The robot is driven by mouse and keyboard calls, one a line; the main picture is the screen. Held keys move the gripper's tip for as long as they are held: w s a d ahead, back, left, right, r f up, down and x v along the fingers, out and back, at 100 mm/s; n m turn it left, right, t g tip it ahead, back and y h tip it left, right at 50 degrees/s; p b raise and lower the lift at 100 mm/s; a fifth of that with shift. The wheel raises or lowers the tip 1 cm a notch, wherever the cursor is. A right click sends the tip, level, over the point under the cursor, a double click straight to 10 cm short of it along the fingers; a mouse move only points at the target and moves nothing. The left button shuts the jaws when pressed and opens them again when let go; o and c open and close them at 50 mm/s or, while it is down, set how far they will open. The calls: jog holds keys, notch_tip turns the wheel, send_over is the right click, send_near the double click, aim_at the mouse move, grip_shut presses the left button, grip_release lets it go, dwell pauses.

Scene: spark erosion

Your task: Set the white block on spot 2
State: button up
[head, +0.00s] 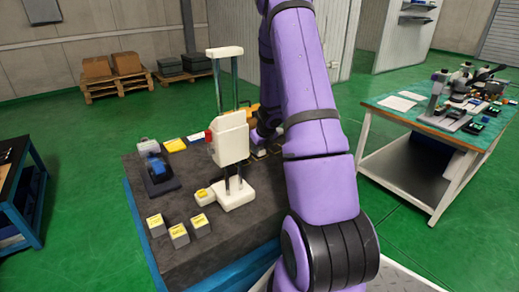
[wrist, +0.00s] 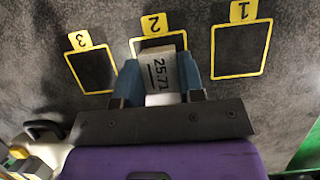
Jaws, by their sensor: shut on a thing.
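In the wrist view, my gripper (wrist: 159,76) is shut on a white block (wrist: 162,66) marked "25.71", one blue finger on each side. The block is over spot 2, a yellow-framed dark square with a yellow "2" label (wrist: 154,24). The block and fingers cover most of that square. Whether the block touches the surface, I cannot tell. In the head view, my gripper (head: 258,146) is low over the dark table, partly behind a cream stand; the block cannot be made out there.
Spot 3 (wrist: 92,71) and spot 1 (wrist: 240,48) lie empty on either side. The cream stand (head: 231,135) rises from the table (head: 235,232) close to my arm. Several small labelled blocks (head: 179,235) stand near the front. A blue device (head: 156,168) sits at left.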

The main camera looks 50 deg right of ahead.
jog(key=shift+f, duration=0.25)
jog(key=shift+f, duration=0.1)
jog(key=o, duration=1)
jog(key=v, duration=1.2)
